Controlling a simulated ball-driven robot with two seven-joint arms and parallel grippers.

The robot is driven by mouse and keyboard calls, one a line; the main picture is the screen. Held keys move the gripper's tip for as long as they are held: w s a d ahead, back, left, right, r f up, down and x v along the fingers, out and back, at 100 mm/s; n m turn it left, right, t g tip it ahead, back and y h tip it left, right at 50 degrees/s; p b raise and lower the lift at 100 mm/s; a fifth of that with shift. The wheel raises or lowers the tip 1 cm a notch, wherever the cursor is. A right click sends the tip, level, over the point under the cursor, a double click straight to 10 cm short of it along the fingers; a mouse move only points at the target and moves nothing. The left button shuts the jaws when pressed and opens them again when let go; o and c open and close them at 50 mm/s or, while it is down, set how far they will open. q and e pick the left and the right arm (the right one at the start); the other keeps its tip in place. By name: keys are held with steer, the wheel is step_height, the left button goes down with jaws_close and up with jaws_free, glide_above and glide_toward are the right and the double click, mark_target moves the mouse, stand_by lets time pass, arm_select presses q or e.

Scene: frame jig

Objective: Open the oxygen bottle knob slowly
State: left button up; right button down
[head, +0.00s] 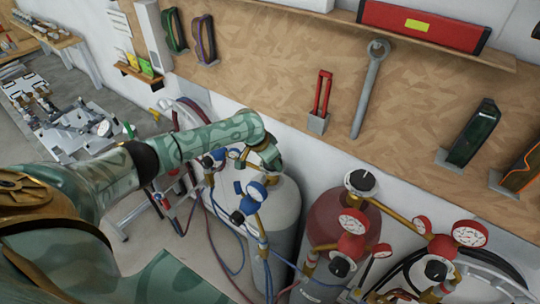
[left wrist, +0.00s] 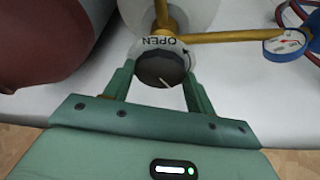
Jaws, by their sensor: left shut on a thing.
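The oxygen bottle is the pale grey cylinder (head: 283,212) with blue-rimmed gauges, standing against the wall in the head view. Its dark round knob (left wrist: 163,68) shows in the left wrist view, below a plate marked OPEN (left wrist: 165,42) with a curved arrow. A white mark is on the knob's face. My left gripper (left wrist: 158,82) has its two green fingers on either side of the knob and is shut on it. In the head view my left arm reaches over the bottle's top, and the knob is hidden there. My right gripper is in neither view.
A dark red bottle (head: 334,218) with red gauges stands right of the grey one. A blue gauge (left wrist: 288,40) on a brass pipe sits beside the knob. Blue and red hoses hang in front. Tools hang on the wooden wall board (head: 420,110).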

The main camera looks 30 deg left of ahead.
arm_select(q)
steer(key=o, duration=1)
steer(key=p+v, duration=0.1)
steer(key=v, duration=1.5)
steer(key=shift+s+r, duration=0.1)
steer(key=shift+r, duration=0.1)
